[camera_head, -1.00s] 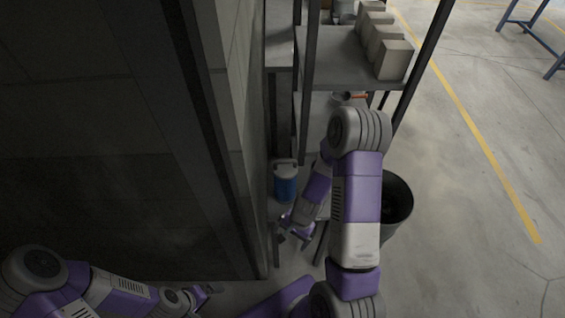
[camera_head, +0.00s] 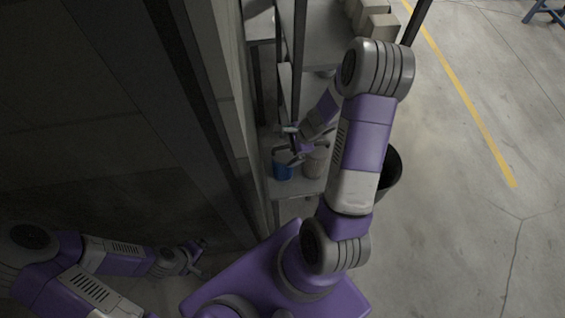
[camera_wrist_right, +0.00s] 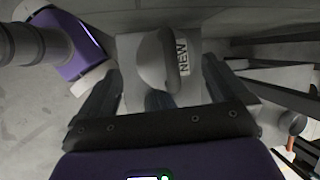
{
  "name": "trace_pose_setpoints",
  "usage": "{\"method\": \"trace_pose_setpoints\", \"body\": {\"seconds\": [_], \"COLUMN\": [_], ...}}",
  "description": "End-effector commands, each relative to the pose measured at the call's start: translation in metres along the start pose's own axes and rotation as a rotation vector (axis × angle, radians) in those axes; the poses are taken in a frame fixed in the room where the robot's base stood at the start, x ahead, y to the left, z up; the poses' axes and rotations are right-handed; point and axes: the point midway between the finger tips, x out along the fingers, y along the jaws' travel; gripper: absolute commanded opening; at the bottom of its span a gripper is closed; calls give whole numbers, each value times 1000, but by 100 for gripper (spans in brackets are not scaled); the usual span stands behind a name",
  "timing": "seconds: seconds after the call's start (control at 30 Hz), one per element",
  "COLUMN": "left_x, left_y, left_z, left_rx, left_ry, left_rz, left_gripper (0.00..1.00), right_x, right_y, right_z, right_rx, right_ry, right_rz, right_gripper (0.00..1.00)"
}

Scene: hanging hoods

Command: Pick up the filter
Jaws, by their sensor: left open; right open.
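A blue canister with a grey top (camera_head: 283,168), which looks like the filter, stands on a low shelf in the head view. My left gripper (camera_head: 203,250) is open and empty, low at the left, far from the canister.
A grey container (camera_head: 315,162) stands close to the right of the blue canister. Shelf posts (camera_head: 300,60) and an upper shelf with pale boxes (camera_head: 372,22) are near my right arm. A dark bin (camera_head: 388,172) stands right of the shelf. A large dark panel fills the left.

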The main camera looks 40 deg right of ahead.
Motion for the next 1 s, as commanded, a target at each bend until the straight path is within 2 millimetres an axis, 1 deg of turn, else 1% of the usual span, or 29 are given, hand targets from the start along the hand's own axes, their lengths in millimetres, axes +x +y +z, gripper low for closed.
{"method": "trace_pose_setpoints", "body": {"seconds": [0.03, 0.1, 0.23, 0.33, 0.53, 0.57, 0.83, 1.0], "left_x": [4, 8, 15, 17, 16, 16, 16, 16], "left_y": [-2, -3, -6, -6, -6, -6, -6, -6], "left_z": [-1, -1, -2, -2, -2, -2, -2, -2], "left_rx": [0, 0, 0, 0, 0, 0, 0, 0], "left_ry": [1, 2, 3, 3, 2, 2, 3, 3], "left_rz": [0, 0, 0, 0, 0, 0, 0, 0], "left_gripper": [100, 100, 100, 100, 100, 100, 100, 100], "right_x": [11, 23, 39, 43, 42, 42, 42, 42], "right_y": [1, 0, 0, -1, -1, -1, -1, -2], "right_z": [0, 2, 1, 2, 3, 3, 3, 3], "right_rx": [0, 0, -1, -1, -2, -2, -2, -3], "right_ry": [0, -1, 0, 0, 0, 0, 0, -1], "right_rz": [4, 4, 3, 2, 1, 1, 2, 0], "right_gripper": [100, 100, 100, 100, 100, 98, 57, 56]}}
